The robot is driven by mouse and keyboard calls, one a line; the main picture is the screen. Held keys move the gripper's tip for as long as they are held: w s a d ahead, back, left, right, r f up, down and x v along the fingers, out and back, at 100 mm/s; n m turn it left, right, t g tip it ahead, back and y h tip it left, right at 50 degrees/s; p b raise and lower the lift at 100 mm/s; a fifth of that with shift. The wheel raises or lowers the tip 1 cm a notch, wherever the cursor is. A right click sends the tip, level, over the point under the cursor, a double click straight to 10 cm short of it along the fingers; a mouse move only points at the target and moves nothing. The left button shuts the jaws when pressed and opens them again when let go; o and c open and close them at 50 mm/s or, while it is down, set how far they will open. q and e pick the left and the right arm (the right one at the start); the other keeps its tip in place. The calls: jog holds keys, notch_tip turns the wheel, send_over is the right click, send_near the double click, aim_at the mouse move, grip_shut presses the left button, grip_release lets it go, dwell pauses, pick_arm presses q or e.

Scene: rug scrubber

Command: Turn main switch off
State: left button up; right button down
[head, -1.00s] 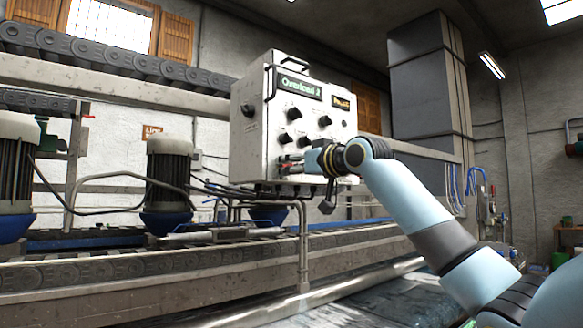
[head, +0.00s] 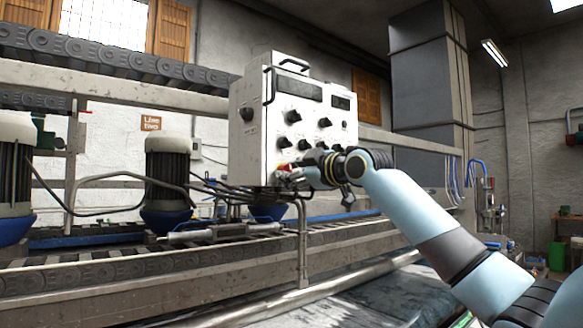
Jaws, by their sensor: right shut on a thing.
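The white control box (head: 250,150) stands in the middle of the head view, with several black knobs on its front and one on its left side. Its wide display (head: 298,84) and small display (head: 341,102) are both dark. A red switch (head: 284,167) shows at the lower left of the front panel, partly hidden by my gripper. My right gripper (head: 291,172) reaches in from the right and is shut on the red switch; its fingertips are small and partly hidden. My left gripper is not in view.
A metal post (head: 302,245) and cables are under the box. A conveyor (head: 110,270) with motors (head: 168,180) runs along the left and below. A grey column (head: 430,90) stands behind at the right.

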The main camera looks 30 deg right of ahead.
jog(key=n, duration=0.3)
jog(key=shift+r+n+p, duration=0.1)
jog(key=shift+n+p, duration=0.2)
jog(key=shift+p, duration=0.05)
jog(key=shift+n, duration=1.5)
jog(key=c, duration=1)
grip_release()
jog(key=shift+o, duration=0.2)
